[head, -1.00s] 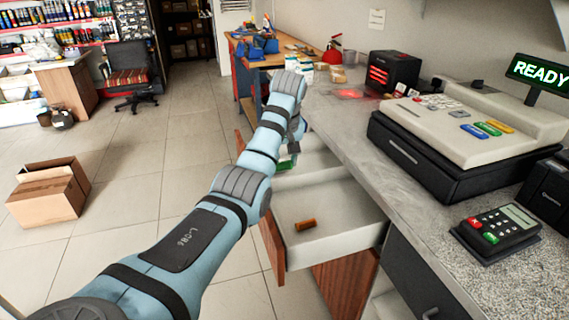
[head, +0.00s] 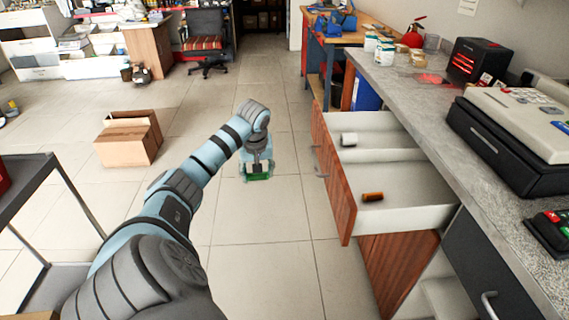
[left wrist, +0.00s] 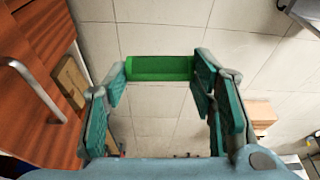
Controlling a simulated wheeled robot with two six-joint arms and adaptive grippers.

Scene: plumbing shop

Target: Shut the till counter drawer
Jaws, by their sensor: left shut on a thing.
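The till counter drawer (head: 410,178) stands pulled out from the counter, its wooden front (head: 334,178) facing left. A white roll (head: 349,139) and an orange-brown cylinder (head: 372,197) lie inside it. My left gripper (head: 257,170) is outside the drawer, to the left of its front, above the floor. That view also shows a wooden front with a metal handle (left wrist: 38,90) at the left. My right gripper is not in view.
The grey counter top (head: 425,105) carries the till (head: 510,125) and a card terminal (head: 548,228). A cardboard box (head: 128,140) stands on the floor at the left. A dark shelf or cart (head: 35,190) is at the left edge. Floor around my left gripper is clear.

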